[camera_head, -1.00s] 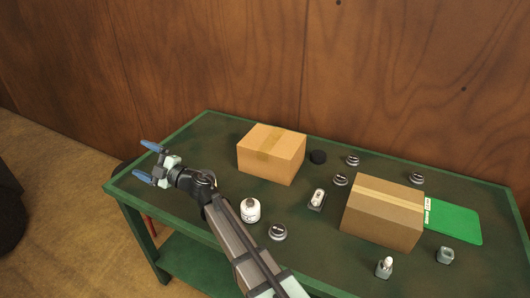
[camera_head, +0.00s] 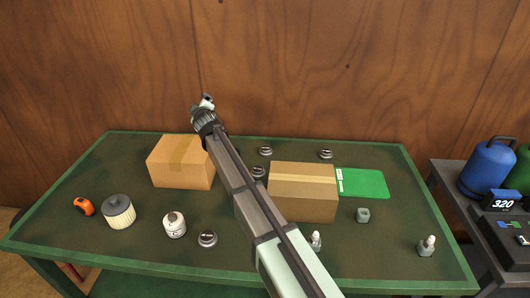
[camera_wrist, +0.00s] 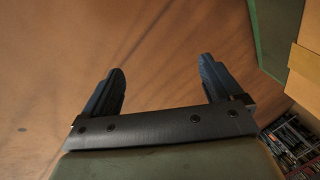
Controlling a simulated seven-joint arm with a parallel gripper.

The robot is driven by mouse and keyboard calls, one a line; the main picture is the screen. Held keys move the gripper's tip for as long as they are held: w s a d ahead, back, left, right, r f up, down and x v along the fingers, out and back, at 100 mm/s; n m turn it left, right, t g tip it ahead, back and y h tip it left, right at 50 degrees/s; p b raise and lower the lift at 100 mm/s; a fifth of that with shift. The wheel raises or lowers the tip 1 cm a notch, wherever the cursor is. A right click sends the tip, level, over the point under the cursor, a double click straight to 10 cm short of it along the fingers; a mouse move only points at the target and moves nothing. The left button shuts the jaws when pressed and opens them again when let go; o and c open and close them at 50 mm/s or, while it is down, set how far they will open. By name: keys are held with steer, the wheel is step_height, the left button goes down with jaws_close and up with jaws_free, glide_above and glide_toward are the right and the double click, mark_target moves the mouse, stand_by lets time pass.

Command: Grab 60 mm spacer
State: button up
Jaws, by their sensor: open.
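Several round grey metal pieces with dark tops lie on the green table: one at the front (camera_head: 207,239), two near the middle (camera_head: 265,151) (camera_head: 258,171) and one toward the back right (camera_head: 326,154). I cannot read a size on any of them, so I cannot tell which is the 60 mm spacer. My gripper (camera_head: 207,101) is raised near the back edge of the table, in front of the wooden wall. In the wrist view its two dark fingers (camera_wrist: 163,68) are apart with nothing between them.
Two cardboard boxes stand on the table (camera_head: 180,163) (camera_head: 303,207), my arm passing between them. A green sheet (camera_head: 362,184) lies at right. A white canister (camera_head: 174,226), a pleated filter (camera_head: 118,212) and an orange tape measure (camera_head: 84,206) are at left. Blue gas bottle (camera_head: 487,166) far right.

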steer(key=w+d+f+m+g+h, duration=0.1)
steer(key=w+d+f+g+h, duration=0.15)
steer(key=w+d, duration=0.3)
steer(key=g+h, duration=0.4)
steer(key=g, duration=0.8)
glide_above(266, 148)
step_height(266, 148, down, 4)
steer(key=shift+y, duration=0.25)
step_height(266, 148, down, 13)
steer(key=c, duration=1.3)
steer(key=shift+o, duration=0.2)
steer(key=shift+r, duration=0.15)
